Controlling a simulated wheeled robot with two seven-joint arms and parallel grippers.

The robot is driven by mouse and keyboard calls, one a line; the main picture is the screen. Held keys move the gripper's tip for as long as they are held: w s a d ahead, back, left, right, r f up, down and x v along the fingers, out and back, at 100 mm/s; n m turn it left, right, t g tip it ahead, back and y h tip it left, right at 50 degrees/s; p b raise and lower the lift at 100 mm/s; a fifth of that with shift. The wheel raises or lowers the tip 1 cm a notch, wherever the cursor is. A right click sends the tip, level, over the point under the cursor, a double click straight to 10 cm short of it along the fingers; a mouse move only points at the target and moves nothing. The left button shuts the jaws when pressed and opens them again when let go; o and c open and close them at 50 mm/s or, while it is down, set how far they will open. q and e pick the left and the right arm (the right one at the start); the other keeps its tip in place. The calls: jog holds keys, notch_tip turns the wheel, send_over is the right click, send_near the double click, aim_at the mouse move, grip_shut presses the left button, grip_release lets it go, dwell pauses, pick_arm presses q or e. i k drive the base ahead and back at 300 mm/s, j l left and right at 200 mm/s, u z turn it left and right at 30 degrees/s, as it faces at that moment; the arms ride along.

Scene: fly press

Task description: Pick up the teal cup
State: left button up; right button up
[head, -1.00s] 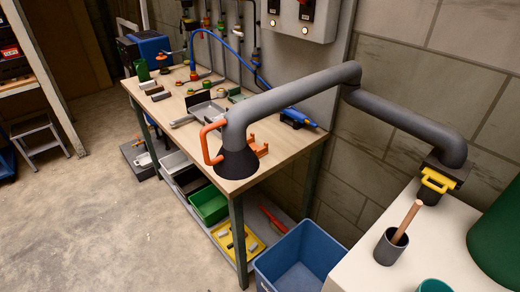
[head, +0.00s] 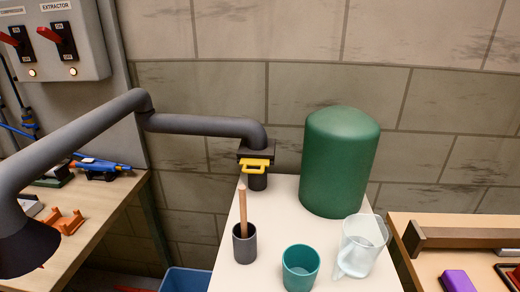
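The teal cup (head: 300,268) stands upright near the front of the white bench top (head: 275,222) in the head view. It looks open at the top and empty. A grey cup (head: 244,244) with a wooden stick in it stands to its left, and a clear jug (head: 360,246) stands close to its right. Neither of my grippers shows in the view.
A large green domed tank (head: 340,162) stands behind the cup. A grey extractor pipe (head: 205,125) with a yellow handle (head: 257,166) runs at the back left. A blue bin (head: 186,280) is on the floor at left. A wooden table (head: 428,262) is at right.

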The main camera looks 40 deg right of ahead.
aim_at(292, 282)
jog(key=z, duration=1.65)
